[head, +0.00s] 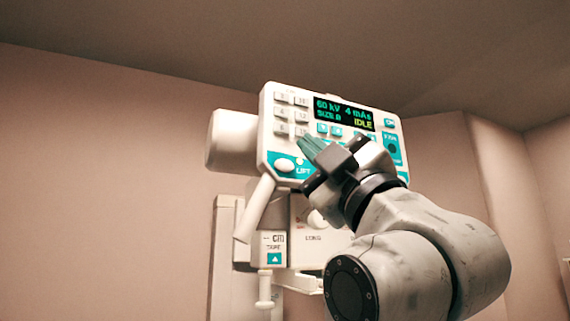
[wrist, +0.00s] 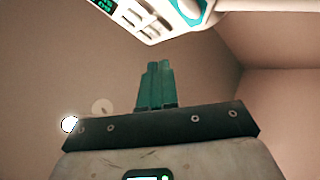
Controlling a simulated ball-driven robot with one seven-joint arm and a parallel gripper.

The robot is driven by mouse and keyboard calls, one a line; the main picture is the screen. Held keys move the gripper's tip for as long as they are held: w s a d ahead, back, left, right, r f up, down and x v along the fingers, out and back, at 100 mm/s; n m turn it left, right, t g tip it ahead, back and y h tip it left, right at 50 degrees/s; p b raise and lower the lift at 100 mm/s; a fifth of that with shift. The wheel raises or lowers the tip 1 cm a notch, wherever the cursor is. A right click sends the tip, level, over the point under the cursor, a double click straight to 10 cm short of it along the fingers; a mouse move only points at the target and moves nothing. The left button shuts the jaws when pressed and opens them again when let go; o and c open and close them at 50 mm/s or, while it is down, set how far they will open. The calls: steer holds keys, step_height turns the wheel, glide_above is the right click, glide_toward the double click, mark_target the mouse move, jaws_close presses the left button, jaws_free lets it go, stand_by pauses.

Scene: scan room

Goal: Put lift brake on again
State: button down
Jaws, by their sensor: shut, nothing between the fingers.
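The control panel (head: 351,95) of an X-ray tube head has a white oval button (head: 284,165) at its lower left, beside the word LIFT. A small yellowish lamp (head: 299,161) glows just right of that button. My gripper (head: 304,142) has its green fingers together and empty. In the head view its tips appear just above and right of the LIFT button; I cannot tell whether they touch the panel. In the wrist view the shut fingers (wrist: 155,68) point up, and part of the panel (wrist: 150,12) shows at the top edge.
The display (head: 344,113) reads 60 kV, 4 mAs and IDLE. Several keys surround it. Below hang a part marked LONG with a round knob (head: 316,218) and a box marked TAPE (head: 272,247). A white bar slants down at the panel's left. Open wall lies left.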

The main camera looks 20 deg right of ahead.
steer(key=shift+w, duration=2.8)
steer(key=shift+w, duration=0.1)
steer(key=shift+w, duration=0.3)
steer(key=shift+w, duration=0.4)
stand_by(0.4)
steer(key=shift+s, duration=0.8)
steer(key=s+b, duration=0.1)
steer(key=s, duration=0.4)
stand_by(0.5)
